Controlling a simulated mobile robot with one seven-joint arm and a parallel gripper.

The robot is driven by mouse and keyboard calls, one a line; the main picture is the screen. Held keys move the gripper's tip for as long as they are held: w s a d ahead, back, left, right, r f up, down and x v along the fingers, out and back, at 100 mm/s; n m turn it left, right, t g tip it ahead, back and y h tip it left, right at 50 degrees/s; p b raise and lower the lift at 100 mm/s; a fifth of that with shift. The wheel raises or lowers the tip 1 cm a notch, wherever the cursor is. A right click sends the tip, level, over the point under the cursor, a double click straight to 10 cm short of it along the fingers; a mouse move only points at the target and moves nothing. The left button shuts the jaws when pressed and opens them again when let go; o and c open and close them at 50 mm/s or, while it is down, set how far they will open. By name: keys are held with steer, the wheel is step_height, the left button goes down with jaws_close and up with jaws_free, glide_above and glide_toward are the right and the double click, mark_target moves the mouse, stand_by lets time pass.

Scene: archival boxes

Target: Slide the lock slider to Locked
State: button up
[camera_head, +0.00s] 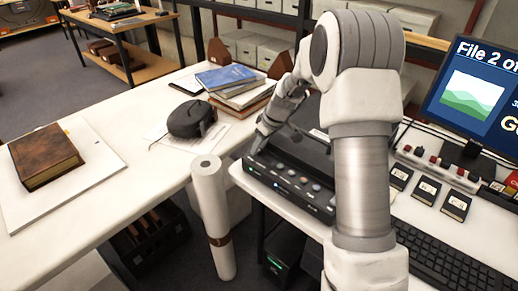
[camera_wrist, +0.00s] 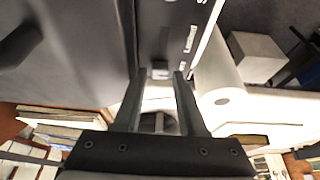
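The lock slider (camera_wrist: 160,73) is a small grey tab on the dark front panel of a black scanner-like device. In the wrist view it sits between my gripper's fingertips (camera_wrist: 159,76), which stand apart with a narrow gap seeming to show on each side. In the head view the device's panel (camera_head: 291,186) carries a row of buttons and small lights. My gripper (camera_head: 256,149) reaches down to the panel's left end there and hides the slider.
A white paper roll (camera_head: 210,215) stands upright close to the panel's left end. A black mouse-like device (camera_head: 192,119) and stacked books (camera_head: 238,88) lie on the left table. A keyboard (camera_head: 450,255), small black boxes (camera_head: 456,205) and a monitor (camera_head: 475,90) are right of my arm.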

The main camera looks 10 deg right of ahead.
steer(key=shift+w+a+f, duration=0.15)
steer(key=shift+f, duration=0.3)
jaws_close()
stand_by(1.2)
